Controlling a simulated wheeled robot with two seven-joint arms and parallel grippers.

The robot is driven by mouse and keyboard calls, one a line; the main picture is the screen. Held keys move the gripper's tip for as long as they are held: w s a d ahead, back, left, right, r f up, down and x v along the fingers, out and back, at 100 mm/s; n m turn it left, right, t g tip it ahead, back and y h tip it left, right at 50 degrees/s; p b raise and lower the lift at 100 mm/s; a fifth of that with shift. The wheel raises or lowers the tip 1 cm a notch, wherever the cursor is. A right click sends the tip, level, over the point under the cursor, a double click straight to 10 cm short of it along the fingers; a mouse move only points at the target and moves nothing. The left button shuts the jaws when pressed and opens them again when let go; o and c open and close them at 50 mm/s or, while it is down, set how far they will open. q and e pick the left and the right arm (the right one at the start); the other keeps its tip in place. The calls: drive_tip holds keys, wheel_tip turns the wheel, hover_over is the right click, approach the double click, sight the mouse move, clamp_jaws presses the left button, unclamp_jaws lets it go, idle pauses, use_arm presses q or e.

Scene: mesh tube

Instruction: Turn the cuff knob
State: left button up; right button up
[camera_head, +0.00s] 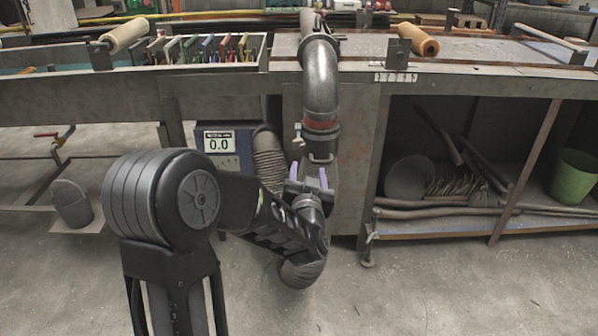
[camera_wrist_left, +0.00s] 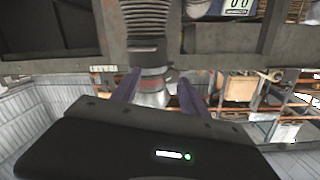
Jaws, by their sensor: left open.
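A dark metal pipe (camera_head: 319,75) bends down over the bench front and ends in a cuff (camera_head: 320,142) below a reddish band. A small light fitting (camera_head: 298,131) sticks out at the cuff's left side; I cannot tell for sure whether it is the knob. My left gripper (camera_head: 309,174) is open just below the cuff, its two purple fingers apart and pointing up. In the left wrist view the fingers (camera_wrist_left: 159,80) stand either side of a banded metal pipe end (camera_wrist_left: 153,92). I cannot tell whether they touch it. My right gripper is not in view.
A corrugated hose (camera_head: 269,160) hangs left of the cuff, beside a box with a display reading 0.0 (camera_head: 219,143). A bench leg and panel (camera_head: 352,165) stand close on the right. A green bucket (camera_head: 574,177) sits on the lower shelf. The floor in front is clear.

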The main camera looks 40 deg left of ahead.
sight(299, 146)
use_arm(q)
drive_tip(key=shift+s+a+r+n+y, duration=0.15)
drive_tip(key=shift+s+a+r+y, duration=0.1)
drive_tip(key=shift+a+r, duration=0.3)
drive_tip(key=shift+s+a+r+n+y, duration=0.15)
drive_tip(key=shift+a+r+y, duration=0.1)
drive_tip(key=shift+a+r, duration=0.25)
drive_tip(key=shift+d, duration=0.1)
drive_tip(key=shift+b+x, duration=0.35)
drive_tip(key=shift+x, duration=3.6)
clamp_jaws()
